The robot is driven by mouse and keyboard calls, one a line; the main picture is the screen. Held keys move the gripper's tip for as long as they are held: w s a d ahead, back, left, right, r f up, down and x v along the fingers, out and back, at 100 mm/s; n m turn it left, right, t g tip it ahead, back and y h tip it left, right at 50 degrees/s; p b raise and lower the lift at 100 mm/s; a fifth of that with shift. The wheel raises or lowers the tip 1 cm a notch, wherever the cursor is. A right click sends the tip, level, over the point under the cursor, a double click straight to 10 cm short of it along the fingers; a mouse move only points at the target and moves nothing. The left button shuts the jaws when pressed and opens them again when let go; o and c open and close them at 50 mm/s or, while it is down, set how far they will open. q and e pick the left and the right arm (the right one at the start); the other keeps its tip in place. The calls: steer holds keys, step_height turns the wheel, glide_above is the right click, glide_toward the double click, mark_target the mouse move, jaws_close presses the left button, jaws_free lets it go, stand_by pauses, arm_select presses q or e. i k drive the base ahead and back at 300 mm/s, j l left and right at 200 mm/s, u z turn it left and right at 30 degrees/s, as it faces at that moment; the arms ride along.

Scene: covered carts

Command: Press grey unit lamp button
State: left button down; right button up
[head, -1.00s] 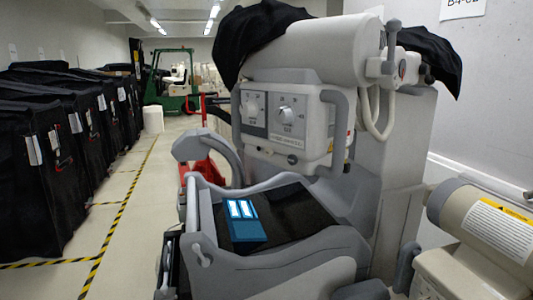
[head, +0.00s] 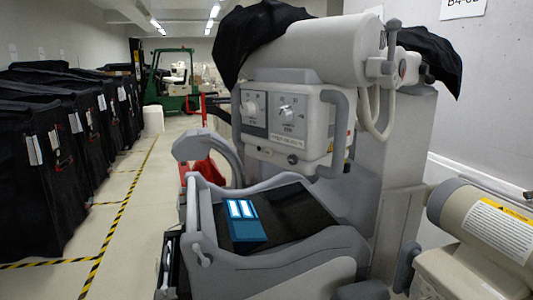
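The grey unit (head: 390,170) stands at centre right, with a control box (head: 290,122) on its front. The box carries two round dials, a left dial (head: 253,107) and a right dial (head: 287,113), and a small dark round knob or button (head: 292,159) low on its face. I cannot tell which part is the lamp button. A blue box (head: 245,222) with white labels lies on the unit's black tray (head: 300,208). Neither of my grippers is in view.
Black covered carts (head: 50,150) line the left side. Yellow-black floor tape (head: 108,235) runs along the open aisle. A green forklift (head: 172,85) stands at the back. A beige machine (head: 485,230) is at the lower right, near the wall. Black cloth (head: 262,35) drapes over the unit's top.

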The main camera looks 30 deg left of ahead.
mark_target(268, 152)
steer(key=i+u, duration=0.1)
steer(key=u, duration=0.7)
steer(key=i+l+u, duration=0.1)
steer(key=u, duration=0.3)
steer(key=i+u, duration=0.1)
steer(key=u, duration=0.35)
steer(key=l+u, duration=0.15)
steer(key=u, duration=0.25)
